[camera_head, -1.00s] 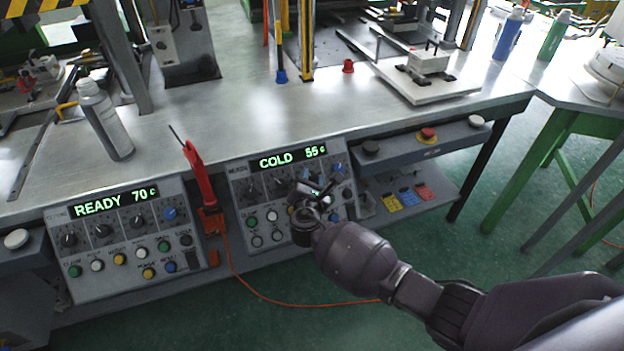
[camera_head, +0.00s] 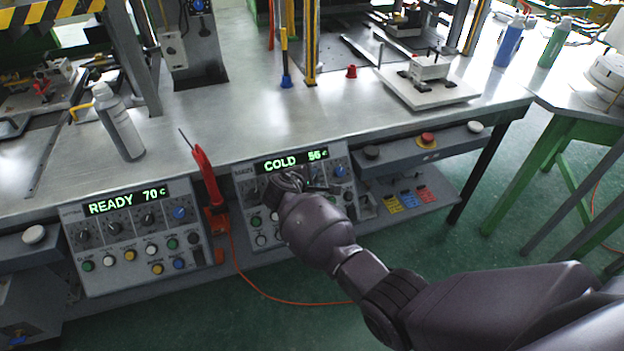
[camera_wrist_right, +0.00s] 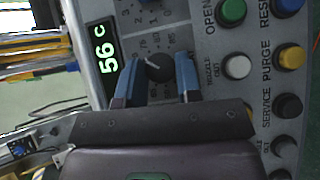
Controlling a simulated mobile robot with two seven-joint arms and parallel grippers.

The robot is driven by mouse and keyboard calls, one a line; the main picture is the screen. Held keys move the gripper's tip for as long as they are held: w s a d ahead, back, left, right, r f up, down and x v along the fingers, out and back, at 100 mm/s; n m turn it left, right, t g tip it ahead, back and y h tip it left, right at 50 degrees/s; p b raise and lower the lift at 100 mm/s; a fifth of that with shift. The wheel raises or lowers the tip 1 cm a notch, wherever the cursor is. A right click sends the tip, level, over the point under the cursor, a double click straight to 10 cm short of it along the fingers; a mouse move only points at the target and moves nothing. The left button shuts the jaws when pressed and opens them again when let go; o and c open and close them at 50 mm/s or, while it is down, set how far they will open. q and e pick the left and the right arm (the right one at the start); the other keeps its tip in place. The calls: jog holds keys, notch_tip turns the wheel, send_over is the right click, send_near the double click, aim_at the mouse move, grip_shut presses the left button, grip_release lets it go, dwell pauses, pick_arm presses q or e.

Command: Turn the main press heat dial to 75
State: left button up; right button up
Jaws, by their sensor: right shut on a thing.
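The main press panel (camera_head: 245,195) is the right one of two control panels on the bench front. Its green display (camera_head: 290,162) reads COLD 56 c, and 56 C also shows in the right wrist view (camera_wrist_right: 107,62). My right gripper (camera_head: 289,180) covers a dial near the panel's middle. In the right wrist view, its two blue-grey fingers are on either side of a round black dial (camera_wrist_right: 158,68) with a pale pointer line and printed numbers around it. The gripper is shut on this dial. My left gripper is not in view.
The left panel (camera_head: 130,250) reads READY 70 c. A red-handled tool (camera_head: 208,175) with an orange cable stands between the panels. Green, white and yellow buttons lie close beside the gripper in the right wrist view. A red stop button (camera_head: 427,139) is further right.

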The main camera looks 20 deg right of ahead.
jog(key=m+g+p, duration=0.1)
jog(key=m, duration=0.1)
jog(key=shift+w+r+m+g+y, duration=0.1)
jog(key=shift+r+m+g+y, duration=0.05)
jog(key=shift+m+g+y, duration=0.25)
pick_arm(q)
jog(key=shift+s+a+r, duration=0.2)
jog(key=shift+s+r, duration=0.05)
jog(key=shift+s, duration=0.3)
pick_arm(e)
jog(key=shift+m+g+y, duration=0.3)
jog(key=shift+m+g, duration=0.1)
jog(key=shift+m, duration=0.2)
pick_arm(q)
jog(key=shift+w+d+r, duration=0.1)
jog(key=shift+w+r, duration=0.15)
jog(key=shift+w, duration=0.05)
pick_arm(e)
jog(key=o, duration=0.9)
jog(key=shift+d, duration=0.1)
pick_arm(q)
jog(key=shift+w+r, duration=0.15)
pick_arm(e)
jog(key=shift+o, duration=0.2)
